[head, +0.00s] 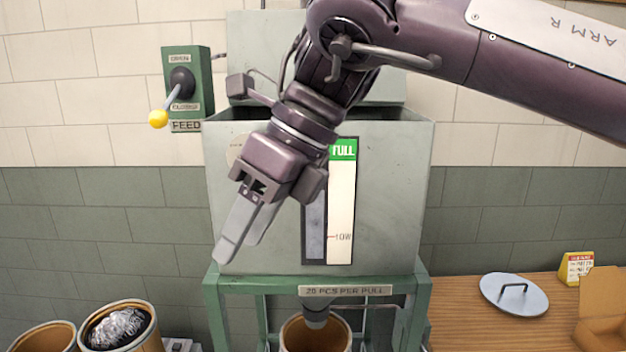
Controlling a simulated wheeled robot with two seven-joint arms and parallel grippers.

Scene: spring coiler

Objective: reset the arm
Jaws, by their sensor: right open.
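My right arm (400,50), purple-brown with an "ARM R" label, comes in from the upper right and crosses in front of the grey-green hopper (400,190). My right gripper (240,250) points down and to the left in front of the hopper's left side. Its fingers are slightly apart with nothing visible between them. The gripper and arm hide part of the hopper's front and its level gauge (341,200). My left gripper is not in view.
A feed lever with a yellow knob (158,119) is on the wall box at left. A bin (316,335) stands under the hopper's spout (316,315). Other bins (122,328) are at lower left.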

